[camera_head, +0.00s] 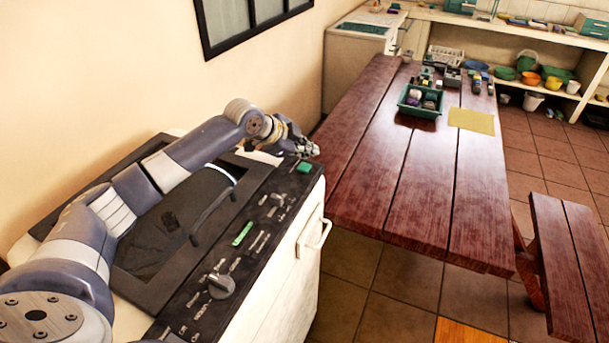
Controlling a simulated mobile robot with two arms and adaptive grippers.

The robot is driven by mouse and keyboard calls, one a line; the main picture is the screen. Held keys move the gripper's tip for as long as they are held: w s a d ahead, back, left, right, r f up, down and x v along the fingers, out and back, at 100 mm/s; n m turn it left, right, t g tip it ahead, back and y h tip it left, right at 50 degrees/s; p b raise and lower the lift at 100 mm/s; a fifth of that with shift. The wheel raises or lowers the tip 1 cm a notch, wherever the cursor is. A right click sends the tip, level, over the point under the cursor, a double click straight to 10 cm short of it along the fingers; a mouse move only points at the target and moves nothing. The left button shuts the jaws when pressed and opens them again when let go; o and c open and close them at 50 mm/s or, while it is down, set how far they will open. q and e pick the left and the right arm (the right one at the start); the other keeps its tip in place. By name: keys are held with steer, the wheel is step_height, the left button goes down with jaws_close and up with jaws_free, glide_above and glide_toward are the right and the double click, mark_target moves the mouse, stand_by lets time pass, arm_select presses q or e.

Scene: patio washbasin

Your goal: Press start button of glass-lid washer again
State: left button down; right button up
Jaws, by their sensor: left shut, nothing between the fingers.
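The glass-lid washer (312,262) stands at the lower left against the wall. Its dark glass lid (160,245) lies flat and looks closed, with a pale handle along its right part. The black control strip (207,292) runs beside the lid, with a large grey knob (221,286), a bright green bar (242,234) and a green button (304,167) at the far end. My left arm reaches across the lid. My left gripper (312,149) is shut and empty, just beyond the green button. I cannot tell whether it touches the washer. My right gripper is not in view.
A red-brown wooden table (385,175) stands right of the washer, with a green crate (420,114) and a yellow cloth (471,121) on it. A bench (570,262) stands at the right. Shelves hold bowls at the back. Tiled floor shows between table and bench.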

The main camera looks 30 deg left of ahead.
mark_target(305, 167)
arm_select(q)
steer(key=shift+f, duration=0.65)
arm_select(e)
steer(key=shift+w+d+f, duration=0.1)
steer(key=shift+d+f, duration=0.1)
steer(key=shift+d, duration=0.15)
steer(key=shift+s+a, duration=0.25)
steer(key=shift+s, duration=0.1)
arm_select(q)
steer(key=shift+f, duration=0.15)
steer(key=shift+f, duration=0.25)
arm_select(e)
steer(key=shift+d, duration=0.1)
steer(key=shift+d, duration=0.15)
